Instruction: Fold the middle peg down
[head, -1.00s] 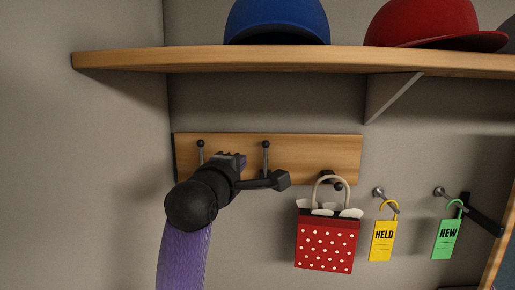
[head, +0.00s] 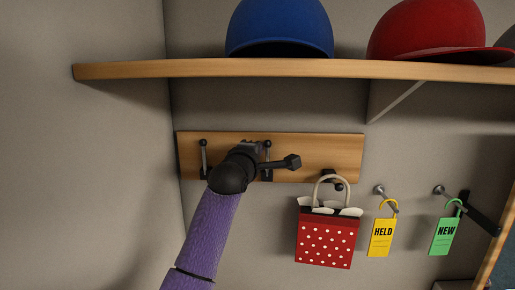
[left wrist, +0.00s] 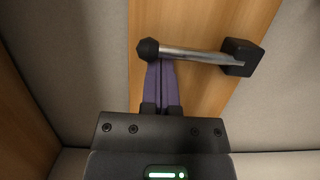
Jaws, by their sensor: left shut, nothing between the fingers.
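The middle peg (head: 267,158) stands folded up against the wooden board (head: 340,150), with its ball tip at the top and its dark base low. In the left wrist view the middle peg (left wrist: 190,53) lies across the picture, ball end at left, base block at right. My left gripper (left wrist: 160,62) is shut and empty, its purple fingertips at the rod close to the ball. Whether they touch it I cannot tell. In the head view my left gripper (head: 260,150) is partly hidden by its own wrist. My right gripper is not in view.
The left peg (head: 203,157) is also up. The right peg (head: 338,187) carries a red dotted bag (head: 325,238). Yellow (head: 382,237) and green (head: 445,237) tags hang farther right. A shelf (head: 200,69) with caps runs above the board.

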